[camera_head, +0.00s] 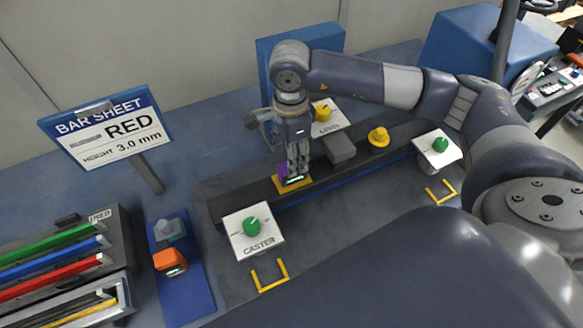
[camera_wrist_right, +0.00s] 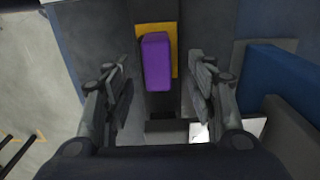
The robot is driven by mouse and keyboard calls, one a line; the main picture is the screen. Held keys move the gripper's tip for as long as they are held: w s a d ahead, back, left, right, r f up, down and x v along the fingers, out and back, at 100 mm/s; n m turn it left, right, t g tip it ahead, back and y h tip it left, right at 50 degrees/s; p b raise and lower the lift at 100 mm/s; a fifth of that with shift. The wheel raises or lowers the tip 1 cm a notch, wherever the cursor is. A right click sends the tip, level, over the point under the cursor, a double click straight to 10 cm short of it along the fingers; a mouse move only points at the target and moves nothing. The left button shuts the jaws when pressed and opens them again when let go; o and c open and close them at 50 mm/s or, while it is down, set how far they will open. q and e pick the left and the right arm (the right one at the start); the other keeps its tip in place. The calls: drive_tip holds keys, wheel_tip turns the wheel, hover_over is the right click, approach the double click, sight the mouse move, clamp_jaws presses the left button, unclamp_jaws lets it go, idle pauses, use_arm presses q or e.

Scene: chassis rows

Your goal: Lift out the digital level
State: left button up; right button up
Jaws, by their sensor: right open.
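In the wrist view the purple block (camera_wrist_right: 157,62) lies lengthwise on the yellow pad (camera_wrist_right: 172,36). My right gripper (camera_head: 298,170) points down over it and hides part of it. In the wrist view the right gripper (camera_wrist_right: 160,80) is open, one finger on each side of the block, with visible gaps. Whether the fingertips are down at block height is unclear. My left gripper is out of view.
A white plate with a yellow knob (camera_head: 323,113) and a grey block (camera_head: 339,149) stand close to the gripper. The CASTER plate (camera_head: 264,243) is in front. An orange device (camera_head: 170,262) sits on a blue mat (camera_head: 190,300). A BAR SHEET sign (camera_head: 108,130) stands at left.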

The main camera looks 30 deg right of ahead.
sight(282, 168)
drive_tip(key=f+p, duration=0.1)
drive_tip(key=f, duration=0.2)
drive_tip(key=shift+s+d+f+p, duration=0.1)
drive_tip(key=shift+s+f+p, duration=0.1)
drive_tip(key=shift+p, duration=0.15)
drive_tip(key=shift+f, duration=0.4)
drive_tip(key=shift+w, duration=0.1)
drive_tip(key=shift+c, duration=0.3)
clamp_jaws()
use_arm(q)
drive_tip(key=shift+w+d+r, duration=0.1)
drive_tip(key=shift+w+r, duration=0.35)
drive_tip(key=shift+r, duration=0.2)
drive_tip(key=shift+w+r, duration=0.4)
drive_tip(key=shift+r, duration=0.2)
